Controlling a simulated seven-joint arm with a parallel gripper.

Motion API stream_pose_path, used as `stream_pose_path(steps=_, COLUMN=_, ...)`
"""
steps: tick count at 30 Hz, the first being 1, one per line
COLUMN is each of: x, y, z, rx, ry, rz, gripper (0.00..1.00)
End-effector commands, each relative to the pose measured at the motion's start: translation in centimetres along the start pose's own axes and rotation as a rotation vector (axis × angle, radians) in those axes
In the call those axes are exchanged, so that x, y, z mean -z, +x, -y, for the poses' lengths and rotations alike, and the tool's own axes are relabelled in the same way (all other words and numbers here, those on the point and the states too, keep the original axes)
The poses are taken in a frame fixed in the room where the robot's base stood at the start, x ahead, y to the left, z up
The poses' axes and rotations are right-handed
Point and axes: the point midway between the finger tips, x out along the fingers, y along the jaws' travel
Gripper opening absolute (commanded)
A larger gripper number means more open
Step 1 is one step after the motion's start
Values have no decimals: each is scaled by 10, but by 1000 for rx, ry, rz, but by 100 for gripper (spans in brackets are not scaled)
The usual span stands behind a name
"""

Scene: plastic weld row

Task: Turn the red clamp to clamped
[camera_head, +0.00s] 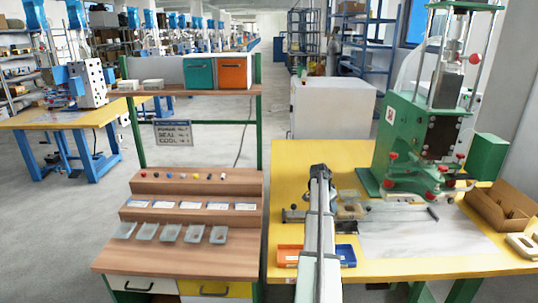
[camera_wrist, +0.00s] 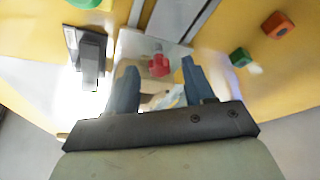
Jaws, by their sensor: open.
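A small red part (camera_wrist: 159,65), which looks like the red clamp, shows in the wrist view between and beyond my fingertips, on a pale, partly see-through plate (camera_wrist: 133,45). My gripper (camera_wrist: 158,68) is open, with one dark finger on each side of the red part in the picture. I see no contact, and the height gap cannot be told. The clamp's angle is unclear. In the head view my arm reaches over the yellow table (camera_head: 410,268) and hides what lies under it; several red knobs show on the green press (camera_head: 405,140).
In the wrist view a dark block (camera_wrist: 90,60) stands left, and an orange-red block (camera_wrist: 277,25) and a green part (camera_wrist: 240,57) lie right. In the head view an orange tray (camera_head: 289,256) and a blue tray (camera_head: 346,254) flank my arm. A cardboard box (camera_head: 500,210) stands right.

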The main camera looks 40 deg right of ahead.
Motion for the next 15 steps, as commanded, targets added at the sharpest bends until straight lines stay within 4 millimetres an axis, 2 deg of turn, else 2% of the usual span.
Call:
stream_pose_path(steps=13, x=2, y=1, z=5, rx=-142, ry=340, rz=-1, gripper=53)
stream_pose_path(steps=15, x=1, y=-10, z=5, rx=-145, ry=351, rz=-2, gripper=53)
